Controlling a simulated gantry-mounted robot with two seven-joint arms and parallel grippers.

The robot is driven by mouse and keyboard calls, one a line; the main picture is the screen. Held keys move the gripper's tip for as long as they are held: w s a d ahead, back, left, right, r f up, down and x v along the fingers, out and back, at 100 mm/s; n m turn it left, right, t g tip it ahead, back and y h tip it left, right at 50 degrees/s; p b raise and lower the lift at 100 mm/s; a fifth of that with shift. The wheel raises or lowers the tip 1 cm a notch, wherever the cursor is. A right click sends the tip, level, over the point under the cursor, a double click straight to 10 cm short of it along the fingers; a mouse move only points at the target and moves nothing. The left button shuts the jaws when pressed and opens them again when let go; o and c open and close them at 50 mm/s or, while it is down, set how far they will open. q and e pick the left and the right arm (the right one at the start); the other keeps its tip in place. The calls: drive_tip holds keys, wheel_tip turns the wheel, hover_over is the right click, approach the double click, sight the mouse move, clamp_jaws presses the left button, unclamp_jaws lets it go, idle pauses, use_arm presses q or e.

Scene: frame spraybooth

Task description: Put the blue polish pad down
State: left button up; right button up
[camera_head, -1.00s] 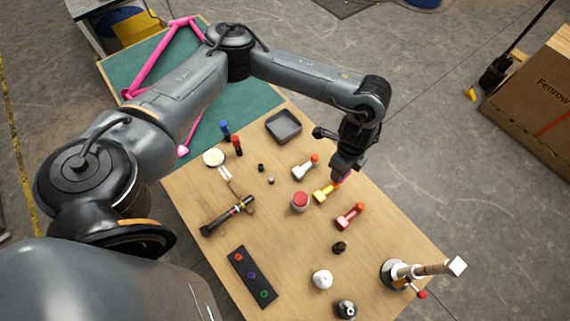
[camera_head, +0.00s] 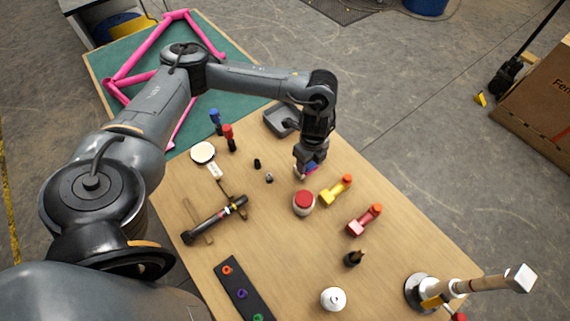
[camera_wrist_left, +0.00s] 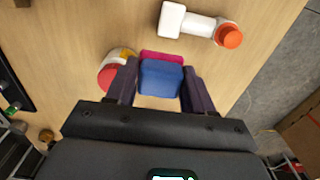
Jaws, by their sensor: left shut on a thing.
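My left gripper (camera_head: 308,165) hangs over the wooden table, just above the red-lidded jar in the head view. It is shut on the blue polish pad (camera_head: 313,167), of which only a small blue and pink bit shows there. In the left wrist view the blue pad (camera_wrist_left: 160,78) sits between the two fingers, with a magenta layer (camera_wrist_left: 161,57) at its far edge. Whether the pad touches the table I cannot tell. My right gripper is in neither view.
The red-lidded jar (camera_head: 303,203) stands close to the gripper. A white bottle with an orange cap (camera_wrist_left: 190,21) lies just beyond the pad. Yellow (camera_head: 334,190) and red (camera_head: 363,221) bottles lie to the right. A grey tray (camera_head: 280,120) is behind.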

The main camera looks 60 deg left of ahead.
use_arm(q)
drive_tip(key=s+a+f+b, duration=0.2)
drive_tip(key=a+f+b, duration=0.1)
drive_tip(key=a+f, duration=0.15)
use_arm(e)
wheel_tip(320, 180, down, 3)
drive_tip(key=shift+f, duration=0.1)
use_arm(q)
hover_over(285, 165)
drive_tip(key=shift+a+f+p, duration=0.1)
drive_tip(key=shift+f+p, duration=0.2)
drive_tip(key=shift+f, duration=0.45)
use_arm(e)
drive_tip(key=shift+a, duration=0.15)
use_arm(q)
drive_tip(key=shift+f, duration=2)
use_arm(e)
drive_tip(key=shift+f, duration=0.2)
use_arm(q)
drive_tip(key=shift+f, duration=0.15)
drive_tip(key=o, duration=0.9)
drive_tip(key=shift+o, duration=0.2)
